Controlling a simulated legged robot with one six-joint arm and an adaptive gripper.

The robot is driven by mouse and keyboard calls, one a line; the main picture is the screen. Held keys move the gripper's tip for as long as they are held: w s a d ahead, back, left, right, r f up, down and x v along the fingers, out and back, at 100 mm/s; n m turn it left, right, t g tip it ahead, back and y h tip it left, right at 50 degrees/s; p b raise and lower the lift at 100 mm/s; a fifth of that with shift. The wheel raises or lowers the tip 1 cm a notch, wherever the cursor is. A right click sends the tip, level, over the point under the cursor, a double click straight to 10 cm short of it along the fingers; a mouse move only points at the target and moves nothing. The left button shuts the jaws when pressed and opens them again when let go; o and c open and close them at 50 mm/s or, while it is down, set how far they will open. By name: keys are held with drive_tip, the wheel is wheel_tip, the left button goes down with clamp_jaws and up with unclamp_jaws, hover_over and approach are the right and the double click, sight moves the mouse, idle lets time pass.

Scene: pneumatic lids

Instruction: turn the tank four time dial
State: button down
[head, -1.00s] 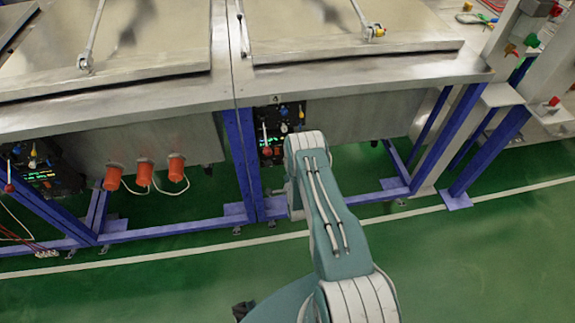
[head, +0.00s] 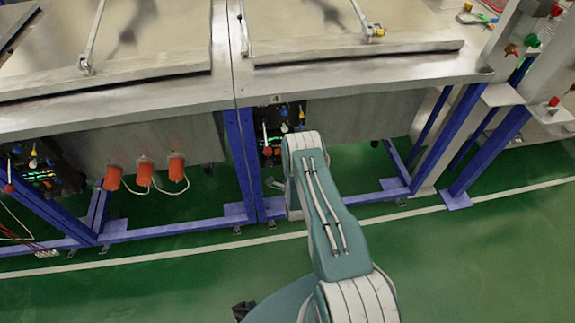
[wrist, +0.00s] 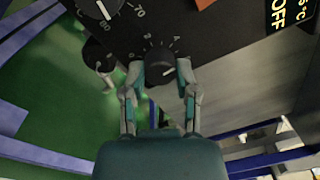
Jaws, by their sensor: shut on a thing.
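The dial (wrist: 160,66) is a small round black knob with a pale pointer mark, on a dark panel with white markings around it. My gripper (wrist: 159,78) has one finger on each side of the dial and is shut on it in the wrist view. In the head view the tank four control panel (head: 270,133) sits under the tank edge, below a small "4" plate (head: 276,99). My arm hides part of the panel there, and the dial and fingertips cannot be made out.
A larger dial (wrist: 98,8) with numbers is at the upper left of the wrist view, and an OFF display (wrist: 279,14) at the upper right. Blue frame legs (head: 240,165) stand beside the panel. Green floor is clear in front.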

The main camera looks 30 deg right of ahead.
drive_tip(key=shift+s+f+m, duration=0.15)
drive_tip(key=shift+f+m, duration=0.1)
drive_tip(key=shift+m, duration=0.25)
drive_tip(key=shift+c, duration=1.8)
unclamp_jaws()
drive_tip(key=shift+d, duration=0.1)
drive_tip(key=shift+r, duration=0.1)
drive_tip(key=v, duration=1.1)
drive_tip(key=shift+s, duration=0.35)
drive_tip(key=shift+a, duration=0.2)
